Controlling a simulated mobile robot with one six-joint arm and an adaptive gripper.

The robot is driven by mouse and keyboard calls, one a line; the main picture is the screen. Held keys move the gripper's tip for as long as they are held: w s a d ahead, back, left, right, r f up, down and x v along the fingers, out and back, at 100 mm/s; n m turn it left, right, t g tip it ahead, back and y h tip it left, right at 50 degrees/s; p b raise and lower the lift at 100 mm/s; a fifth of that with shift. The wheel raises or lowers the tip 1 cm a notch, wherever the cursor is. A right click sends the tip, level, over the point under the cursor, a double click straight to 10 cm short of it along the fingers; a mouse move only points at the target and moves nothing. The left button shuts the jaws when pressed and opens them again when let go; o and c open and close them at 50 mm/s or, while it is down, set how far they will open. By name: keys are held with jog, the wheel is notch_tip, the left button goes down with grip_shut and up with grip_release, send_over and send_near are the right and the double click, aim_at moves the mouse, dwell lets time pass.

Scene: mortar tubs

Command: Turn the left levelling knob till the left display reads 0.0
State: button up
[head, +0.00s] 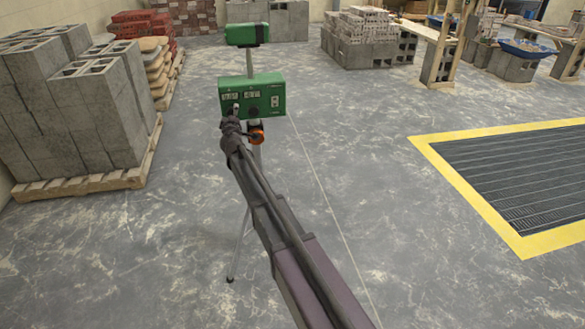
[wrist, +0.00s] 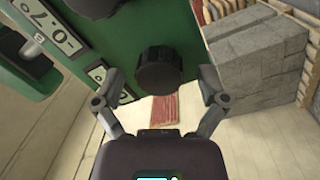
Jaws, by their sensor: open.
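The green levelling box (head: 272,98) stands on a tripod, with two small displays on its face. The left display (head: 230,97) is too small to read in the head view. In the wrist view a tilted display (wrist: 52,27) seems to show a 0 and a 7, but I cannot read it surely. A black knob (wrist: 157,66), seemingly the left one, sits between the fingertips of my gripper (wrist: 158,84). The fingers are spread with gaps on both sides. In the head view my gripper (head: 232,122) covers the left knob. The right knob (head: 254,111) is dark.
An orange part (head: 256,136) sits under the box. A green unit (head: 246,34) stands above it on a pole. Grey blocks (head: 90,110) are stacked on a pallet at the left. A yellow-edged floor grate (head: 470,190) lies at the right. The floor around the tripod is mostly clear.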

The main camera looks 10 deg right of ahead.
jog(key=s+a+m, duration=0.2)
jog(key=s+m, duration=0.3)
jog(key=s, duration=0.9)
jog(key=s+d+f+m+g+h+p, duration=0.2)
jog(key=s+d+f+m+g+p, duration=0.1)
jog(key=s+d+g, duration=0.2)
jog(key=s+d+f+m+g+h+p, duration=0.2)
jog(key=s+d+f+m+g+p, duration=0.1)
jog(key=s+d, duration=0.6)
jog(key=d+m+g, duration=0.1)
jog(key=d+g, duration=0.1)
jog(key=d, duration=0.1)
jog(key=shift+s+d+m+h, duration=0.2)
jog(key=shift+s+m+h, duration=0.1)
jog(key=shift+s, duration=0.1)
dwell(0.5)
jog(key=s+a+f+n+g+y+p, duration=0.1)
jog(key=s+g+y+p, duration=0.4)
jog(key=s, duration=1.4)
jog(key=a+f+g+y, duration=0.1)
jog(key=g, duration=0.2)
jog(key=shift+a+y, duration=0.3)
